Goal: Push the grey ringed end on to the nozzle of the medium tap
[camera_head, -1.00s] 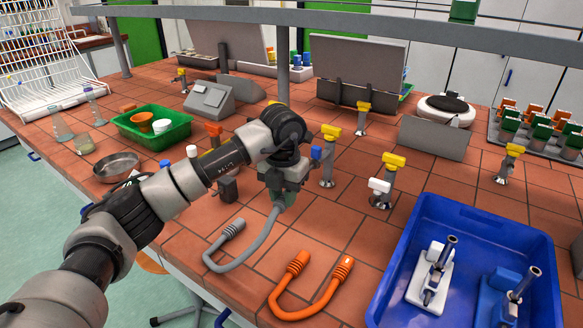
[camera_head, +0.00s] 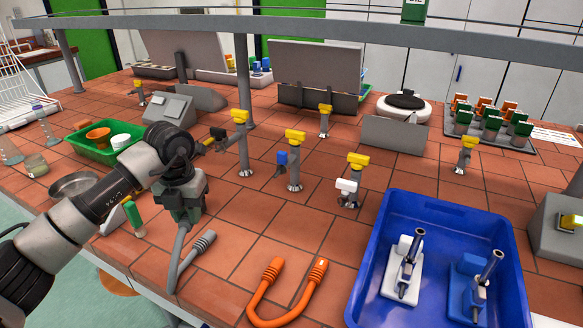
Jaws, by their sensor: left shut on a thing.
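My left gripper (camera_head: 184,222) is shut on one end of the grey hose (camera_head: 173,268) and holds it above the bench. The hose hangs down in a bend, and its other, ringed end (camera_head: 204,241) shows to the right of the gripper. The held end is mostly hidden by the jaws. Three yellow-topped taps of differing height stand behind and right: a tall one with a black handle (camera_head: 241,150), a middle-height one with a blue handle (camera_head: 294,165), and a short one with a white handle (camera_head: 356,178). The gripper is clear of the middle one. My right gripper is not in view.
An orange hose (camera_head: 257,308) lies on the front of the bench. A blue tray (camera_head: 450,212) with two burners stands right. A green basket (camera_head: 93,154) and a metal bowl (camera_head: 72,185) stand left. Bare tiles lie between gripper and taps.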

